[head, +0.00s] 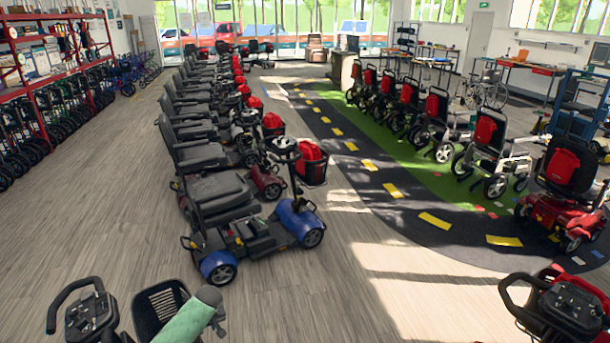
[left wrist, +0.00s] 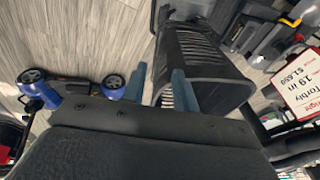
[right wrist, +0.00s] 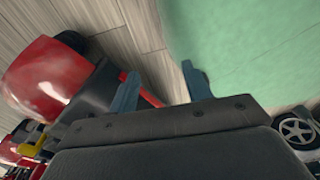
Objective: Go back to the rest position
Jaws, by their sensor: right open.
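My left gripper (head: 218,320) shows small at the bottom of the head view, beside a black basket (head: 160,305). In the left wrist view my left gripper (left wrist: 160,76) has its two fingers apart, with a gap between them. The basket (left wrist: 212,62) shows behind them, and the right finger overlaps it; I cannot tell whether they touch. My right gripper (right wrist: 161,78) is open in the right wrist view, with nothing seen between its fingers. A red scooter body (right wrist: 45,78) is to its left. The right gripper is not seen in the head view.
A blue scooter (head: 300,222) heads a row at left centre. A black tiller (head: 92,315) stands at the bottom left, a red scooter (head: 560,305) at the bottom right. A price sign (left wrist: 297,82) is right of my left gripper. Wooden floor (head: 330,300) is clear ahead.

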